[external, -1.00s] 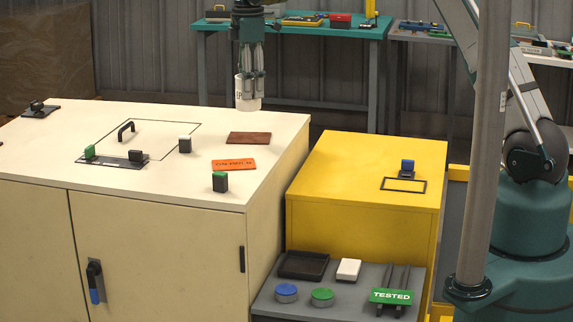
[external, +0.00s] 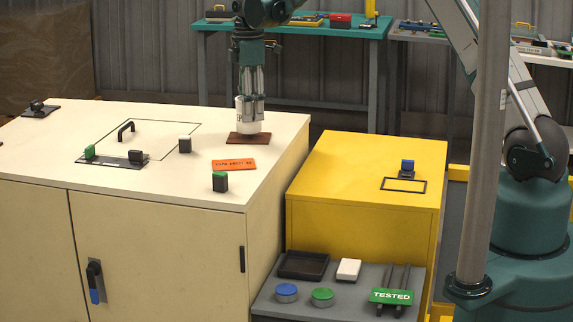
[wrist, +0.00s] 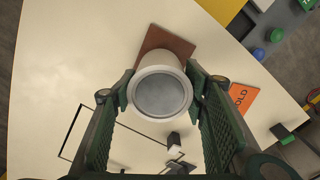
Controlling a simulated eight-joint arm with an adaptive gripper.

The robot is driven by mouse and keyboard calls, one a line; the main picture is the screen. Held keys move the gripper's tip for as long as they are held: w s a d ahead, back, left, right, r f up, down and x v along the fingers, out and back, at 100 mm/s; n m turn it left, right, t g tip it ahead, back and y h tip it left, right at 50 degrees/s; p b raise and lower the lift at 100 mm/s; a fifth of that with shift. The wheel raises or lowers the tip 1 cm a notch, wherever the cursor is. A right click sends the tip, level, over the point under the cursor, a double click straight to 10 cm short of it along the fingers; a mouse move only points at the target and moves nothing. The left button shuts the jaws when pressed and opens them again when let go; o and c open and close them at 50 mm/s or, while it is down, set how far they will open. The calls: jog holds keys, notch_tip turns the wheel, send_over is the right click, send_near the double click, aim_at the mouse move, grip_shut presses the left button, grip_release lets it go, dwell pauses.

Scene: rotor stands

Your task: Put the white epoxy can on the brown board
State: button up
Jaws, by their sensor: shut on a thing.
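The white epoxy can (external: 241,115) is upright between the fingers of my gripper (external: 250,98), which is shut on it. In the external view the can is at the brown board (external: 248,139), over or on it; I cannot tell whether its base touches. In the wrist view the can's grey round top (wrist: 160,94) sits between the two green fingers (wrist: 160,100). The brown board shows behind the can (wrist: 167,45), partly hidden by it.
An orange label plate (external: 234,164) and a black block with a green top (external: 220,182) stand near the board on the cream cabinet (external: 60,175). A black block with a white top (external: 184,144) is to the left. A yellow cabinet (external: 340,165) stands to the right.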

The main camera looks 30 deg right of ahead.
jog(key=shift+f, duration=0.85)
jog(key=shift+f, duration=0.2)
jog(key=o, duration=1.1)
jog(key=shift+r, duration=0.2)
notch_tip(320, 180, up, 12)
jog(key=shift+s+r, duration=0.1)
